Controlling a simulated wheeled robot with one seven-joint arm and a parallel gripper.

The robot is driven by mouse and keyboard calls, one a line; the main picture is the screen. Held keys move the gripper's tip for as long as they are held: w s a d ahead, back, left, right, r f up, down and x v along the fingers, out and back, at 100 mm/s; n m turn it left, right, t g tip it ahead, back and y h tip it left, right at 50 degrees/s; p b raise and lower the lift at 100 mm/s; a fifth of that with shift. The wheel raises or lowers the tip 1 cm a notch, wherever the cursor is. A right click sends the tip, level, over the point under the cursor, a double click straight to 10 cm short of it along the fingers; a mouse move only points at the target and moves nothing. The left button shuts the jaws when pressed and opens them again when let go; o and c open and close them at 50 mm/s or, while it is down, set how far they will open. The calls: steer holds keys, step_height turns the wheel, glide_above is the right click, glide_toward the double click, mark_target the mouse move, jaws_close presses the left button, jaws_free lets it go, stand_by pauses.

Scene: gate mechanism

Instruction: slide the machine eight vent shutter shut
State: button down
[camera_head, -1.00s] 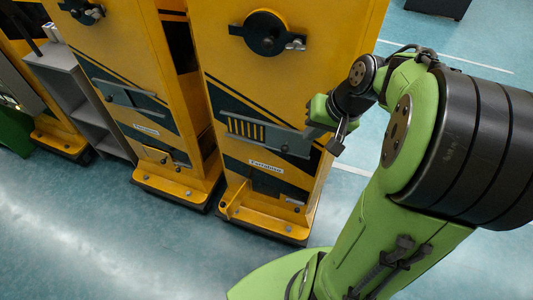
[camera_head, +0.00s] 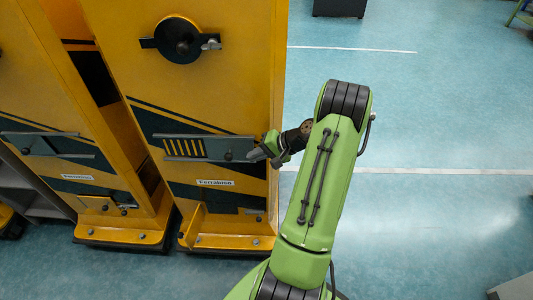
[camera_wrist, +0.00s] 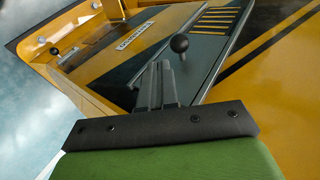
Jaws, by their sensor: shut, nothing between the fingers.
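The vent shutter (camera_head: 217,148) is a grey plate in rails on the yellow machine (camera_head: 190,90). It sits at the right end of the rails, and yellow vent slots (camera_head: 183,148) show uncovered to its left. Its dark round knob (camera_head: 228,156) also stands out in the wrist view (camera_wrist: 180,43). My gripper (camera_head: 254,156) is just right of the knob, level with the shutter. In the wrist view its fingers (camera_wrist: 166,70) are together and empty, with tips just short of the knob; I cannot tell whether they touch it. No machine number is legible.
A second yellow machine (camera_head: 40,90) with a similar railed panel stands at the left. A dark round dial (camera_head: 182,41) with a handle is above the shutter. A white label (camera_head: 216,182) and a yellow ledge (camera_head: 230,232) are below. Open floor (camera_head: 430,120) lies to the right.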

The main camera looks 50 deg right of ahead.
mark_target(241, 155)
steer(key=w, duration=0.1)
steer(key=w+a+f, duration=0.1)
steer(key=w, duration=0.1)
steer(key=w+a, duration=0.1)
steer(key=shift+w+f+b, duration=0.15)
steer(key=shift+f+b, duration=0.05)
steer(key=shift+b, duration=0.2)
steer(key=shift+a, duration=0.1)
